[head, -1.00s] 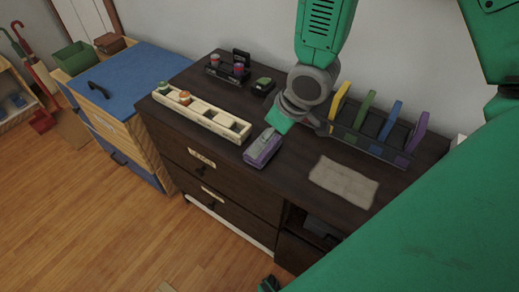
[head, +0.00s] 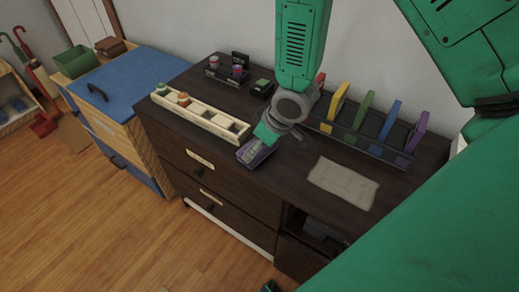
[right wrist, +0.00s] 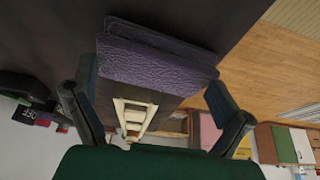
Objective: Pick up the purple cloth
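The purple cloth (head: 251,155) lies as a folded bundle near the front edge of the dark dresser top (head: 290,165). My right gripper (head: 265,138) reaches down from above and overlaps the cloth's upper right part in the head view. In the right wrist view, the right gripper's two fingers (right wrist: 152,78) are spread wide, with the purple cloth (right wrist: 160,62) ahead of and between their tips. I see no grip on it; whether a finger touches it, I cannot tell. My left gripper is not identifiable in either view.
A cream slotted tray (head: 200,117) with small jars stands left of the cloth. A beige cloth (head: 343,183) lies to its right. A dark rack (head: 365,143) with colored panels stands behind, by the wall. A blue-topped cabinet (head: 135,75) adjoins at left.

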